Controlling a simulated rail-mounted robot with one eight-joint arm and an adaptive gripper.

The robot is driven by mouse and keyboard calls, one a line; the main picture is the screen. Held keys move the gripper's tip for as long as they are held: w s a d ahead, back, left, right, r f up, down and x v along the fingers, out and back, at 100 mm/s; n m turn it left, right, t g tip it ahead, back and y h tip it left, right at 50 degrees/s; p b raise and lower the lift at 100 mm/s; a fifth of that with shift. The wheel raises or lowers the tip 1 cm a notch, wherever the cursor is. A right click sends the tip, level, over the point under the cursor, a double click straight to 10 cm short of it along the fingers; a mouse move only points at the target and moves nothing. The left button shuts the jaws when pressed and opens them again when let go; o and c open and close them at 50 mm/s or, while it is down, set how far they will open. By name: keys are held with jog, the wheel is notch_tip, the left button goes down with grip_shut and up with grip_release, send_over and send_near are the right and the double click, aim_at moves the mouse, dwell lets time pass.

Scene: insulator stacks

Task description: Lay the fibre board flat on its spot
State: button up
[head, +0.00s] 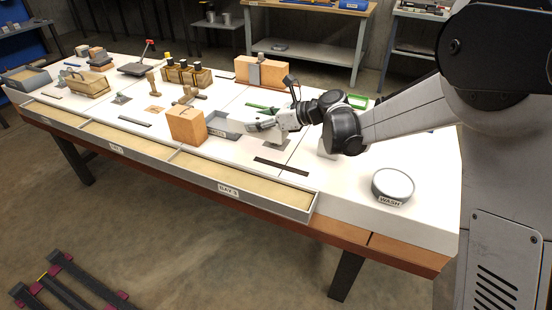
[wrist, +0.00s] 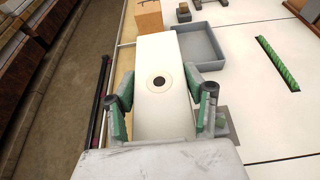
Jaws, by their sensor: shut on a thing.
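My gripper (head: 268,122) is low over the middle of the white worktop, beside a grey tray (head: 222,125). In the wrist view its two green-padded fingers (wrist: 163,108) are closed against the sides of a long pale board (wrist: 155,55), which I take for the fibre board. The board has a tan ring with a dark centre and points away from the wrist. Its near end is hidden by my gripper. Whether it touches the worktop I cannot tell. In the wrist view the tray (wrist: 203,45) lies right of the board's far end.
A wooden block (head: 186,126) stands left of the tray and beyond the board's far end in the wrist view (wrist: 148,16). A dark strip (head: 282,166) lies near the front edge above the open drawer (head: 240,187). A round WASH dish (head: 393,184) stands at right. Green pieces (head: 262,107) lie behind.

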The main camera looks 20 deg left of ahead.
jog(key=s+d+f, duration=0.1)
jog(key=d, duration=0.1)
jog(key=s+d+f+b, duration=0.1)
jog(key=d+f, duration=0.1)
jog(key=d, duration=0.1)
jog(key=s+d+f, duration=0.1)
jog(key=d+f, duration=0.1)
jog(key=d, duration=0.1)
jog(key=shift+f+b, duration=0.1)
jog(key=shift+b, duration=0.3)
jog(key=shift+f+b, duration=0.7)
jog(key=shift+f, duration=1.25)
jog(key=o, duration=1.3)
jog(key=shift+f, duration=0.1)
jog(key=shift+c, duration=0.2)
jog(key=shift+r, duration=0.2)
jog(key=p+v, duration=0.2)
jog(key=v, duration=1)
